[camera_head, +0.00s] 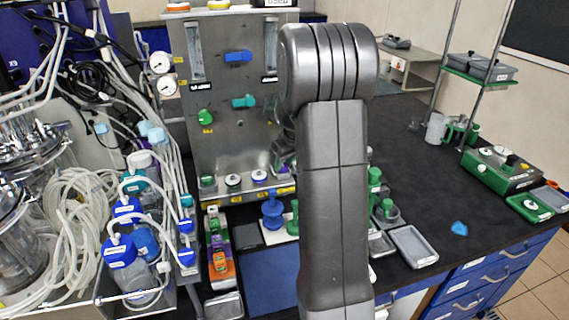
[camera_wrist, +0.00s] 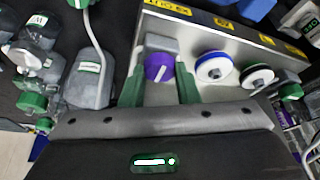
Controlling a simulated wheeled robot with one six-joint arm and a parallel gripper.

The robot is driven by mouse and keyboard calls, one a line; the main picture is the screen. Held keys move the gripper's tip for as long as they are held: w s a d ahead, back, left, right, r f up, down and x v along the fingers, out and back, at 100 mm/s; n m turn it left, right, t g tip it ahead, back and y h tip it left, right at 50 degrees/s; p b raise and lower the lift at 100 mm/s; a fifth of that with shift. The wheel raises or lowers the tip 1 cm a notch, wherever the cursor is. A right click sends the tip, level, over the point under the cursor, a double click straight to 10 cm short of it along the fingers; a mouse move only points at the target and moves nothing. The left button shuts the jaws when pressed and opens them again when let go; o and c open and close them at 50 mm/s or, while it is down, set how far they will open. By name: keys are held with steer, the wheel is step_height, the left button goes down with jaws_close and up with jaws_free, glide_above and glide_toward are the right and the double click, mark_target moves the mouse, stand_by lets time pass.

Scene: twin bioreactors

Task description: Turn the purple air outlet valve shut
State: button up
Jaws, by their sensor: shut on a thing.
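The purple air outlet valve (camera_wrist: 157,67) is a round purple knob with a pale pointer bar on its face, seen in the wrist view on the lower edge of a metal panel. My gripper (camera_wrist: 159,76) has its two green fingers on either side of this knob and is shut on it. The pale bar lies slanted between the fingers.
A blue-and-white knob (camera_wrist: 213,67) and a black-and-white knob (camera_wrist: 257,76) sit close beside the purple one. Bottles with tubing (camera_head: 125,250) stand left of the panel.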

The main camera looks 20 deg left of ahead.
stand_by(0.4)
steer(key=o, duration=1)
steer(key=shift+c, duration=0.2)
steer(key=b+v, duration=0.1)
steer(key=v, duration=1.3)
steer(key=shift+w+a, duration=0.1)
steer(key=p+x, duration=0.1)
steer(key=x, duration=1.3)
